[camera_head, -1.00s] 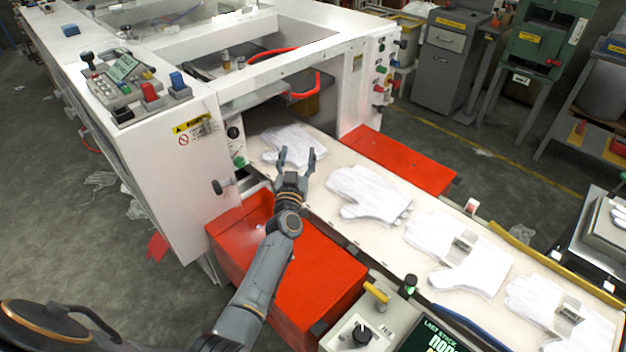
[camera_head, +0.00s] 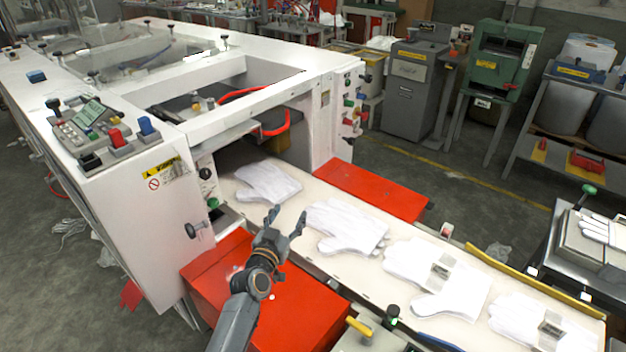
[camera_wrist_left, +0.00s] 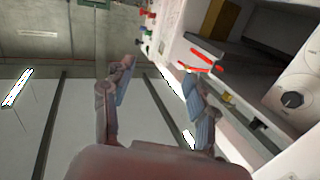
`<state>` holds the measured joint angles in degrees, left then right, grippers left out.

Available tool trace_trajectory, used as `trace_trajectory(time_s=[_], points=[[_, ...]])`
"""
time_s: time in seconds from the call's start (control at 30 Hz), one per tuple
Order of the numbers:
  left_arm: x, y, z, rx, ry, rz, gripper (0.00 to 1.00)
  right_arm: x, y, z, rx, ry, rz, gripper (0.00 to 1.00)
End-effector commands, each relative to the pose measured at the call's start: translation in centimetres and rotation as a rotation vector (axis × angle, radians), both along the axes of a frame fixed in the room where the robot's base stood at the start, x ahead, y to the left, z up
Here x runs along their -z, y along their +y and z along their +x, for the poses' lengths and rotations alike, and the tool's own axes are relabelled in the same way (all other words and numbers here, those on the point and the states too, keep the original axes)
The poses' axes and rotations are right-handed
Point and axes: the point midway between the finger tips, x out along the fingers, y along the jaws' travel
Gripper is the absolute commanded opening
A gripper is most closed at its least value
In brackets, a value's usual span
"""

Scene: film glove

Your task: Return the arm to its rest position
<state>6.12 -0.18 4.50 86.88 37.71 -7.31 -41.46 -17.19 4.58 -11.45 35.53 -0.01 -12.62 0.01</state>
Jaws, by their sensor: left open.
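My left gripper (camera_head: 285,223) is open and empty in the head view. It is over the near edge of the conveyor belt, with its arm above the red box (camera_head: 300,318). White gloves lie in a row on the belt (camera_head: 312,190). One glove (camera_head: 268,183) is at the machine opening and another (camera_head: 345,228) lies just right of my gripper. In the left wrist view the two fingers (camera_wrist_left: 155,95) are spread with nothing between them. My right gripper is not in view.
The white machine (camera_head: 140,190) stands left of and behind the belt. A red panel (camera_head: 372,188) lies along the belt's far side. A control box with a yellow lever (camera_head: 358,326) is at the near front. Gloves (camera_head: 437,277) further right carry small clear blocks.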

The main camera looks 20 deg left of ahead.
Motion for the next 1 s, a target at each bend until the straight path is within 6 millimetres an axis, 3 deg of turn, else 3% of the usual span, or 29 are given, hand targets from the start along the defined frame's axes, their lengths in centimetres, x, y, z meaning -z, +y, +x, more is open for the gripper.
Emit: trace_trajectory(time_s=[0.17,0.27,0.37,0.43,0.6,0.8,1.0], points=[[0.5,-0.7,-0.8,0.030,0.029,0.004,0.58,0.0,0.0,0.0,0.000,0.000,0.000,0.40],[1.9,-2.5,-3.3,0.109,0.119,0.016,0.58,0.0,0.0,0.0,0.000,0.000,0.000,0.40],[4.3,-5.0,-8.1,0.210,0.287,0.035,0.58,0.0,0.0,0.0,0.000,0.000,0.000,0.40],[6.0,-6.4,-12.4,0.261,0.435,0.050,0.58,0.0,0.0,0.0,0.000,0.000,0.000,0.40],[8.3,-7.1,-21.6,0.279,0.733,0.075,0.58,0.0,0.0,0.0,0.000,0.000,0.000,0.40],[8.7,-6.4,-28.8,0.228,0.950,0.085,0.58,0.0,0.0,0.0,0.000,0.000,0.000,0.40],[8.1,-5.3,-34.5,0.155,1.108,0.088,0.58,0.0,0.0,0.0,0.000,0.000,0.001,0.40]])
